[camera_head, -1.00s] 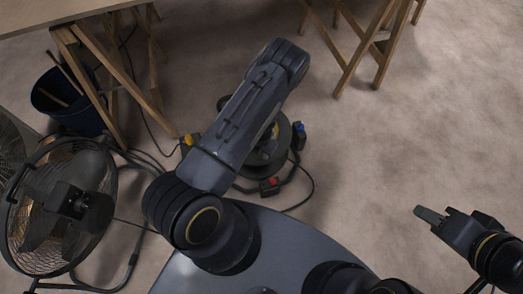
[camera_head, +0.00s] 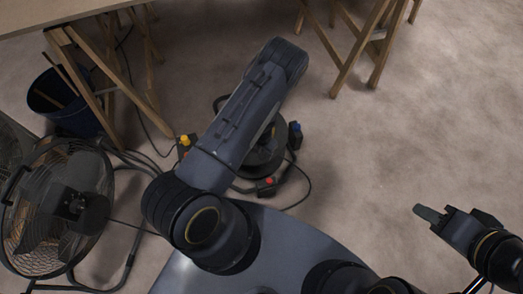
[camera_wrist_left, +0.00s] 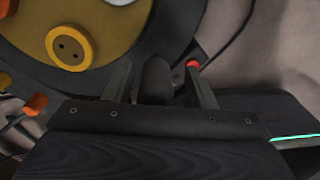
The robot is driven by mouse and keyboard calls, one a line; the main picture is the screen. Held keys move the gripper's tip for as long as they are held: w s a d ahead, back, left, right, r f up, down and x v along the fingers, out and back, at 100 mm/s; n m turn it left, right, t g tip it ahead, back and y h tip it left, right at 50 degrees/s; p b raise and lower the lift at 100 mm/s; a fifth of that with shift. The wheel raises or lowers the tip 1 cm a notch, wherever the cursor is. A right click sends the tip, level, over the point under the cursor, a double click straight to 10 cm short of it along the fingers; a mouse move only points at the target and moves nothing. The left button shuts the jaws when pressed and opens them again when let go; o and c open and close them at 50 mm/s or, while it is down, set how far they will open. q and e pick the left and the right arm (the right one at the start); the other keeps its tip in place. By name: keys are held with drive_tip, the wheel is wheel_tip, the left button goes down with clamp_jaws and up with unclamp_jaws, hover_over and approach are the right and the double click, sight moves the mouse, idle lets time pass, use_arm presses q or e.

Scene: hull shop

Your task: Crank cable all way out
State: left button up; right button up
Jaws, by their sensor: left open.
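The cable reel (camera_head: 263,162) is a dark round drum on the floor, largely covered by my left arm in the head view. In the left wrist view its tan face (camera_wrist_left: 107,32) fills the upper left, with a yellow ring-shaped socket (camera_wrist_left: 70,47) on it. A dark rounded knob (camera_wrist_left: 156,80), apparently the crank handle, stands between the fingers of my left gripper (camera_wrist_left: 160,88), which is open around it. Contact cannot be told. In the head view my left gripper is hidden. My right gripper (camera_head: 430,216) is off to the right over bare floor, with nothing visible in it.
Coloured connectors lie around the reel: yellow (camera_head: 185,141), blue (camera_head: 295,134) and red (camera_head: 267,182). Black cables run over the floor beside it. A fan (camera_head: 60,205) and a dark bucket (camera_head: 65,100) stand at left, wooden trestles (camera_head: 360,45) behind. The right floor is clear.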

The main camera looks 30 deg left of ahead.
use_arm(q)
drive_tip(key=shift+a, duration=0.1)
drive_tip(key=shift+r+p, duration=1.35)
drive_tip(key=shift+r, duration=2.55)
